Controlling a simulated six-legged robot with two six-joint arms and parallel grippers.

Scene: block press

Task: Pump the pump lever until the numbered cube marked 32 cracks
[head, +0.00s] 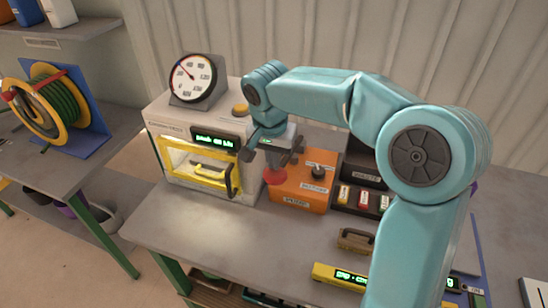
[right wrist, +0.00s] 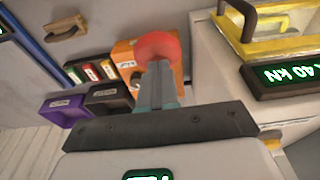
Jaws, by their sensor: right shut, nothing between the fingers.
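The press (head: 155,150) is a pale box with a yellow-framed front window (head: 185,158). It has a dark handle (head: 232,180) and a lit green display (head: 215,140). An orange box (head: 300,185) stands to its right, with a red round knob (head: 275,176) at its left side. I cannot tell whether this knob belongs to the pump lever. My right gripper (head: 277,157) is shut and empty, just above the red knob. In the right wrist view its fingertips (right wrist: 158,68) overlap the knob (right wrist: 157,46); contact is unclear. I cannot make out the cube marked 32. My left gripper is out of view.
A dial gauge (head: 192,80) stands on the press. Small bins (head: 362,198) hold red and yellow labelled items right of the orange box. A brown handle (head: 355,240) and a yellow bar with a display (head: 340,275) lie nearer. The front-left bench top is clear.

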